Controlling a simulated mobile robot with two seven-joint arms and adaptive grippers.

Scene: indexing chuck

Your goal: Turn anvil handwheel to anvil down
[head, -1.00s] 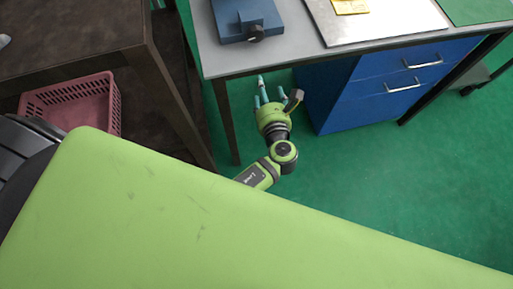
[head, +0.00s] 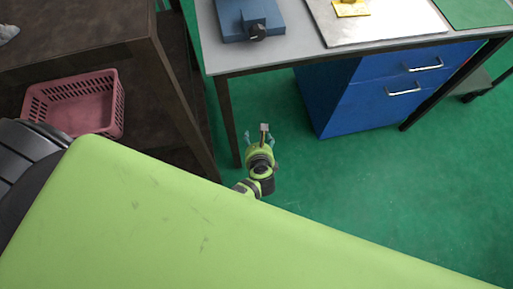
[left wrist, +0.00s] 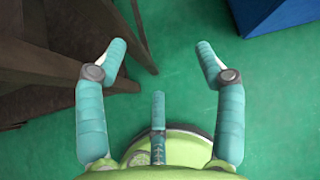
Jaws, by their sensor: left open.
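A blue device (head: 232,17) with a dark knob (head: 257,32) on its front sits at the left end of the grey table, cut off by the top of the head view. I cannot tell whether the knob is the anvil handwheel. My left gripper (head: 260,136) is below and in front of the table edge, apart from the device. In the left wrist view, its teal fingers (left wrist: 160,62) are spread open and empty, with only floor and furniture beyond. My right gripper is not in view.
The grey table (head: 290,55) holds a metal plate with a yellow item (head: 350,8). A blue drawer cabinet (head: 375,90) stands under it. A dark brown table (head: 70,30) and a pink basket (head: 75,103) are at left.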

